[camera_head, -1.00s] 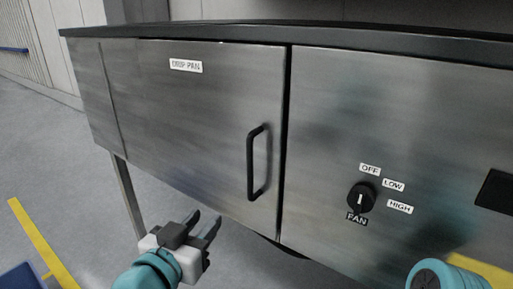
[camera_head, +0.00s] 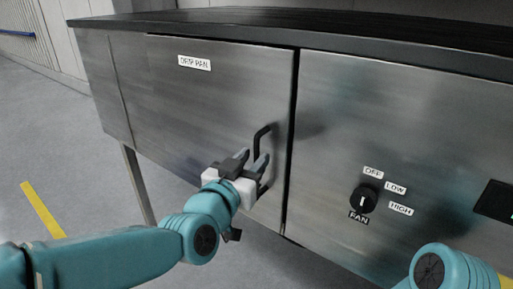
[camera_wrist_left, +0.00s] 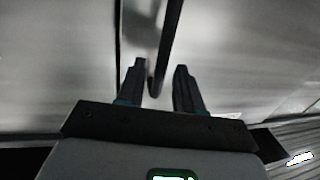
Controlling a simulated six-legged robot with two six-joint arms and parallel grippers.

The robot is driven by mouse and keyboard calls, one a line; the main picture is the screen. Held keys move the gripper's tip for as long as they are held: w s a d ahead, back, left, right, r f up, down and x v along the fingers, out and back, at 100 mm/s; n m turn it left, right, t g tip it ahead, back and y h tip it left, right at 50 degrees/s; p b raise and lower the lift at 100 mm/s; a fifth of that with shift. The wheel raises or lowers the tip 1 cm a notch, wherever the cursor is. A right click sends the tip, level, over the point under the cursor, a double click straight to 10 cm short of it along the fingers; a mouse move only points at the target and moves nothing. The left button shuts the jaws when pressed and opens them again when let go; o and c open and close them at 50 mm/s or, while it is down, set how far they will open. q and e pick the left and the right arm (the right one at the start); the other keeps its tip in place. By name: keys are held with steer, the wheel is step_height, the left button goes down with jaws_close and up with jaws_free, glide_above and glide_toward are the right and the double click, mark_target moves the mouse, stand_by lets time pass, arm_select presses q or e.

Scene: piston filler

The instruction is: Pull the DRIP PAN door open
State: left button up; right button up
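The DRIP PAN door (camera_head: 215,110) is a brushed steel panel, shut flush in the cabinet front, with a white label (camera_head: 194,62) near its top. Its black bar handle (camera_head: 261,143) stands upright near the door's right edge; my gripper hides its middle in the head view. My left gripper (camera_head: 252,161) is open at the handle. In the left wrist view the handle (camera_wrist_left: 167,45) comes down between the two spread fingers (camera_wrist_left: 160,85), with gaps on both sides. My right gripper is not in view; only part of the right arm shows at lower right.
Right of the door seam is a fixed panel with a black FAN knob (camera_head: 366,197) and OFF, LOW and HIGH labels. A dark display (camera_head: 494,201) sits farther right. A dark countertop (camera_head: 300,36) overhangs the front. Grey floor (camera_head: 60,140) is open at left.

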arm_select(q)
steer(key=x, duration=0.3)
steer(key=shift+s+a, duration=0.1)
steer(key=shift+s, duration=0.1)
steer(key=shift+w, duration=0.15)
jaws_close()
